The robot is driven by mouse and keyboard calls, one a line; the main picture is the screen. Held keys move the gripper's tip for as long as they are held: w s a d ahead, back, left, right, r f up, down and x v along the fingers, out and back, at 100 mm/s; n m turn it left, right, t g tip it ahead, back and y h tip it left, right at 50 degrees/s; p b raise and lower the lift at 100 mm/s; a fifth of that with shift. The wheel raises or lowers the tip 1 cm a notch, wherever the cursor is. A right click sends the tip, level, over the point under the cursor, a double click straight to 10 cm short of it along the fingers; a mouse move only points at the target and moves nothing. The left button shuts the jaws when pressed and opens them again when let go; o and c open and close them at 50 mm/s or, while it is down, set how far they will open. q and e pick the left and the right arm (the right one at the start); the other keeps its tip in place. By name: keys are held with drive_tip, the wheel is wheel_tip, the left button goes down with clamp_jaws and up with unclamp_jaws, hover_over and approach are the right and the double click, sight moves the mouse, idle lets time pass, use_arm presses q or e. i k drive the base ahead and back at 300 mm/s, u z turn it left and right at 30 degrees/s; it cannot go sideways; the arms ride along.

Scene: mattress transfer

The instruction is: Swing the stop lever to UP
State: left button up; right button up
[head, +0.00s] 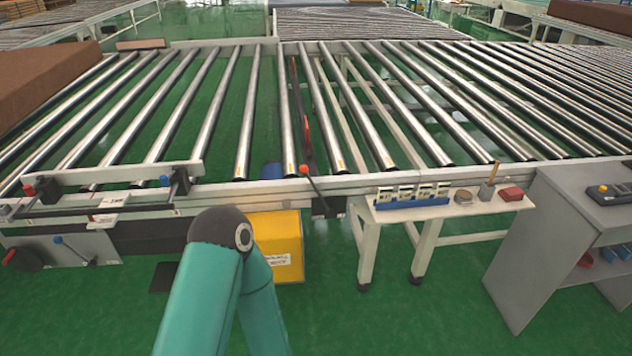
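A lever with a red ball knob (304,169) stands at the front rail of the roller conveyor. Its dark rod slants from the knob down to the right. Another lever with a blue knob (58,240) is on a grey panel at the lower left, its rod slanting down to the right. A dark lever with a red end (8,256) is at the far left edge. I cannot read any UP mark or tell which one is the stop lever. One teal arm of mine rises from the bottom centre. Neither gripper shows.
A yellow box (277,240) stands under the front rail, partly behind my arm. A small white table (440,208) holds cards, a stone-like item and a red block. A grey cabinet (530,250) stands at right. A brown mattress block (45,80) lies at left. Green floor is clear in front.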

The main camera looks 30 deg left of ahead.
sight(303, 169)
drive_tip(key=u, duration=0.2)
drive_tip(key=i, duration=0.85)
drive_tip(key=z, duration=0.1)
